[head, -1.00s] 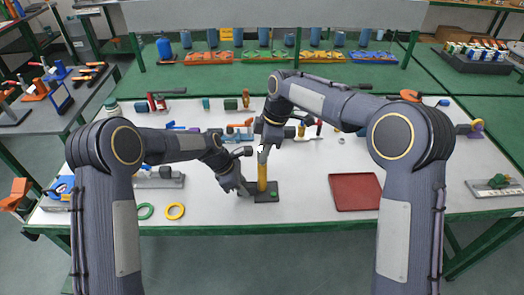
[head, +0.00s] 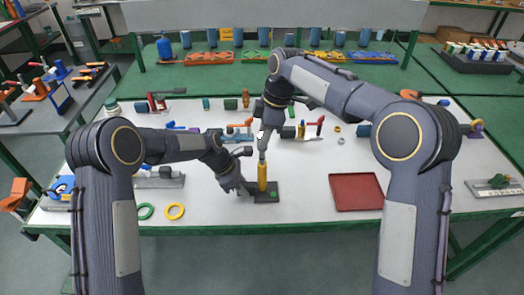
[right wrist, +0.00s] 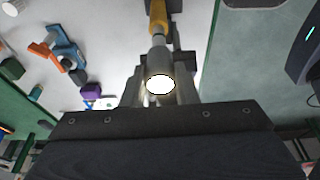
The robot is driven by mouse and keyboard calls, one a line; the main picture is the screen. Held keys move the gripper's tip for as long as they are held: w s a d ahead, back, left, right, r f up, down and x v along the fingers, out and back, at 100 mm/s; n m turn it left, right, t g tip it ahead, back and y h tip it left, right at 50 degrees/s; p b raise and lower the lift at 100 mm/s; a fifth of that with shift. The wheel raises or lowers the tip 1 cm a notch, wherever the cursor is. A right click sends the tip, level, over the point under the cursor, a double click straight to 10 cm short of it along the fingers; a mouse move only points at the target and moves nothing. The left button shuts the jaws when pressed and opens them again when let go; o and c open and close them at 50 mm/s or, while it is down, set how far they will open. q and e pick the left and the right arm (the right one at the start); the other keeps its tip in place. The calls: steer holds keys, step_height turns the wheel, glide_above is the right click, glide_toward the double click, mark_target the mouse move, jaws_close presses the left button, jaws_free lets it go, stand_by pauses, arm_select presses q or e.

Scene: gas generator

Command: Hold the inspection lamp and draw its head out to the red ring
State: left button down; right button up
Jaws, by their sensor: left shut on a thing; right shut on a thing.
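My right gripper (head: 263,148) is shut on the lamp's grey head above the body. The right wrist view shows the head (right wrist: 158,60) between the fingers with its white face lit, and the yellow body (right wrist: 157,12) beyond it. No red ring is visible on the lamp.
A red tray (head: 356,192) lies to the right of the lamp. A yellow ring (head: 174,211) and a green ring (head: 145,211) lie at the front left. Several tools and parts stand behind the lamp. The white table (head: 305,215) is clear between the lamp and the tray.

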steer(key=shift+a+v, duration=0.2)
steer(key=shift+v, duration=0.7)
steer(key=shift+a+v, duration=0.25)
steer(key=shift+v, duration=0.7)
steer(key=shift+a+v, duration=0.2)
steer(key=shift+v, duration=0.7)
steer(key=o, duration=0.9)
steer(key=shift+r, duration=0.2)
steer(key=shift+o, duration=0.2)
steer(key=a+v, duration=0.1)
steer(key=v, duration=0.5)
steer(key=shift+a+r, duration=0.25)
steer(key=shift+r, duration=0.3)
steer(key=shift+c, duration=0.4)
